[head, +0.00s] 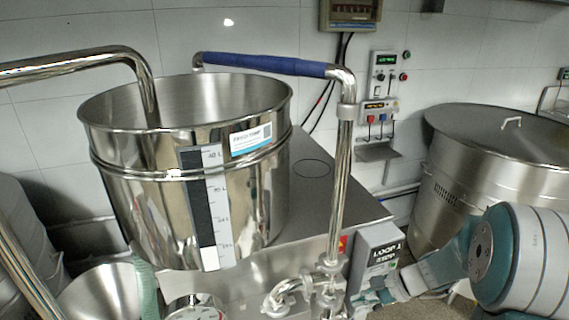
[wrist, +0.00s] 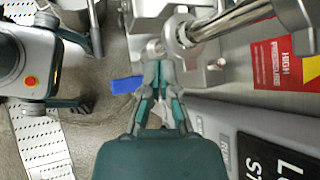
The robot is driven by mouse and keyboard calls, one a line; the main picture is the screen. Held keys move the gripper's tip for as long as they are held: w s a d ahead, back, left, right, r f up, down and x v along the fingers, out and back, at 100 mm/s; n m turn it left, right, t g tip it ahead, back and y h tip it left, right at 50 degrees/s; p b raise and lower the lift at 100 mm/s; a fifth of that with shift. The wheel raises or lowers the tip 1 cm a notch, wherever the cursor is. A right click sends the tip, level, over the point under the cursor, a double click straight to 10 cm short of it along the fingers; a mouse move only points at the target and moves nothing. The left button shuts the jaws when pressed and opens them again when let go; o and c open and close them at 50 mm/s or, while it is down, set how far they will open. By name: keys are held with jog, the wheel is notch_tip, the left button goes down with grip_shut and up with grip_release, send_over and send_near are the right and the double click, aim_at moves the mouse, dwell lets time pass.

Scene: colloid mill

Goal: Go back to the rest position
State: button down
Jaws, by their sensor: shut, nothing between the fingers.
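My gripper (wrist: 160,68) is shut and empty, its fingertips close to a round metal pipe fitting (wrist: 152,48) in the wrist view. I cannot tell whether they touch it. In the head view my arm comes in from the lower right, and my gripper (head: 362,300) is small and partly hidden low beside the steel piping. The grey box marked LOOP 1 STOP (head: 376,250) stands just above and behind it. In the wrist view this box (wrist: 262,150) is at the lower right.
A large steel hopper (head: 135,205) with a level scale fills the left. A tall pipe (head: 342,180) with a blue sleeve (head: 265,64) rises beside it. A lidded steel vat (head: 455,180) stands right. A blue piece (wrist: 126,85) and a red HIGH PRESSURE label (wrist: 285,63) flank the gripper.

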jog(key=s+a+r+n+t+h, duration=0.2)
jog(key=s+r+n+t+h, duration=0.1)
jog(key=s+r+n+h, duration=0.6)
jog(key=shift+s+r+n+t+h, duration=0.35)
jog(key=shift+s+r+n, duration=2.05)
jog(key=shift+s+r, duration=2.1)
jog(key=shift+s+f, duration=0.25)
jog(key=shift+f, duration=0.05)
